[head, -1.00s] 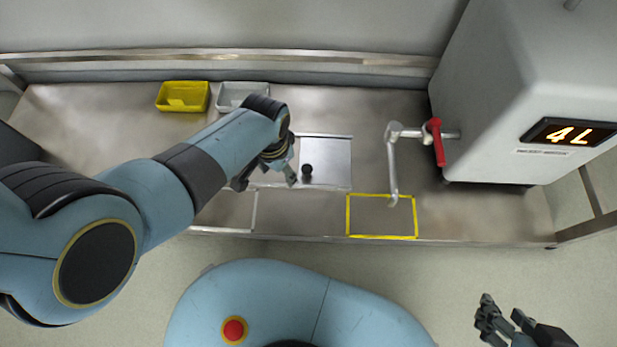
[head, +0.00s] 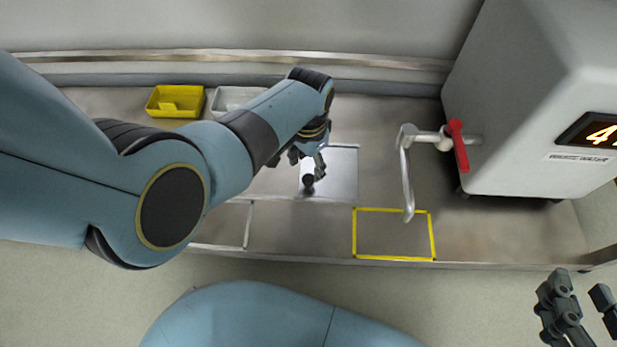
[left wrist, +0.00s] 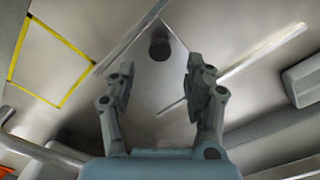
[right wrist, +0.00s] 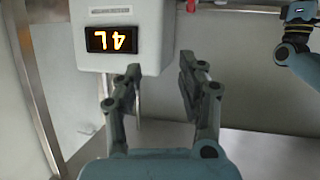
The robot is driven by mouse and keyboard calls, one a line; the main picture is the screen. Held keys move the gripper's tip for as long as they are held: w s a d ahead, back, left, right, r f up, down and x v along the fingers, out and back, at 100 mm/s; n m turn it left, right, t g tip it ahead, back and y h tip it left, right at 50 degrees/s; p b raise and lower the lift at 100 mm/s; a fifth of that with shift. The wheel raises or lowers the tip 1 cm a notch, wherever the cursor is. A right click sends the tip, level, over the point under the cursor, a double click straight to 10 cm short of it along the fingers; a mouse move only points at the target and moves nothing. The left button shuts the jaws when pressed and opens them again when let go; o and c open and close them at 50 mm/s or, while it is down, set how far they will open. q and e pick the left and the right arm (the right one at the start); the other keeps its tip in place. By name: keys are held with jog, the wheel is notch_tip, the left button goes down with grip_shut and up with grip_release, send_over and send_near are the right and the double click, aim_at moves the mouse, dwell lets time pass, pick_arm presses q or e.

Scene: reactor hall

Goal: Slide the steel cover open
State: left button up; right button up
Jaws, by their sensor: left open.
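The steel cover (head: 342,172) is a flat bright plate set in the bench top, with a dark round knob (head: 308,184) near its left edge. The cover also shows in the left wrist view (left wrist: 155,85). My left gripper (head: 308,168) is at the knob in the head view. In the left wrist view its fingers are apart, and the knob (left wrist: 159,48) shows between and beyond the tips, not gripped. My right gripper (head: 585,303) is at the lower right, open and empty, away from the bench.
A yellow-taped rectangle (head: 393,257) lies right of the cover. Above it hangs a bent spout (head: 407,180) with a red lever (head: 458,146) from a grey machine (head: 540,110). A yellow bin (head: 176,102) and a grey bin (head: 228,100) stand at the back.

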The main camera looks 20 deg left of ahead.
aim_at(308, 178)
pick_arm(q)
notch_tip(308, 178, down, 3)
jog(key=shift+f+b, duration=0.1)
jog(key=shift+b, duration=0.8)
notch_tip(308, 178, down, 2)
jog(key=shift+f+b, duration=0.2)
jog(key=shift+b, duration=0.75)
pick_arm(e)
jog(key=w+a+r+n+t+y, duration=0.1)
jog(key=r+t, duration=0.3)
jog(key=r, duration=0.4)
jog(key=w+a+r+n+t+y, duration=0.1)
jog(key=w+r+t+y, duration=0.1)
jog(key=r, duration=0.6)
jog(key=w+r+n+t+y, duration=0.1)
jog(key=w+r+t, duration=0.3)
jog(key=r, duration=0.4)
jog(key=shift+a+r+n+t+y, duration=0.35)
jog(key=shift+a+n+t+y, duration=0.05)
jog(key=shift+t+y, duration=0.4)
pick_arm(q)
jog(key=shift+c, duration=0.2)
grip_shut()
